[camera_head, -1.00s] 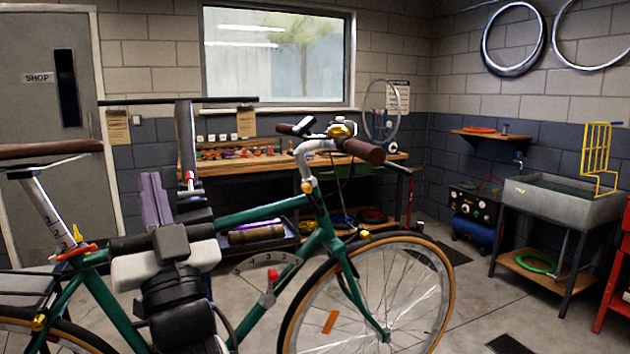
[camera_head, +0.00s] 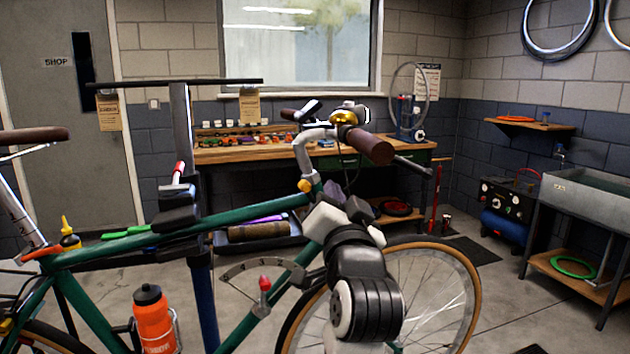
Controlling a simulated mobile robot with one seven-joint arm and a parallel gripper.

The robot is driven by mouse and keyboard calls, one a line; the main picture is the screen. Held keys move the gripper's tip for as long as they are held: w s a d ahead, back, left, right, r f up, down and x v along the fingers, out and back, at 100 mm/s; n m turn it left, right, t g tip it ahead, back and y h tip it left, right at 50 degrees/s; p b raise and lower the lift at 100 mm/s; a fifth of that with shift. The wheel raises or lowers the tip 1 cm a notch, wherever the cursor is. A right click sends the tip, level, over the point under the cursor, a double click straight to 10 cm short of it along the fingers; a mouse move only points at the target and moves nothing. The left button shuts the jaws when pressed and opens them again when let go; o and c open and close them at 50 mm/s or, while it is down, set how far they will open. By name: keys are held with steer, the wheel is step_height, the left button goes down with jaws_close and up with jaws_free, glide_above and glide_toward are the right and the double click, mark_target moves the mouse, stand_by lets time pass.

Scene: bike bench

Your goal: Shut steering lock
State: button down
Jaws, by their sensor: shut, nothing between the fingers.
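A green bicycle (camera_head: 215,218) is held by the work stand, with its handlebar at upper centre. A small yellow knob (camera_head: 305,186) sits at the top of its head tube, below the silver stem. I cannot tell for certain which part is the steering lock, or its state. My gripper (camera_head: 334,189) is shut and empty. Contact between the fingers and the bicycle cannot be made out.
A numbered sector with a red-knobbed lever (camera_head: 265,284) is on the down tube. An orange bottle (camera_head: 153,320) is on the frame. The work stand (camera_head: 183,130) rises behind the top tube. A wooden bench (camera_head: 250,152) stands at the back wall.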

steer(key=p+x, duration=0.2)
steer(key=x, duration=0.8)
steer(key=shift+s+a+f, duration=0.2)
steer(key=shift+a+f, duration=0.35)
steer(key=shift+f, duration=0.25)
steer(key=shift+s+a+f, duration=0.15)
steer(key=shift+a+f, duration=0.4)
steer(key=shift+f, duration=0.25)
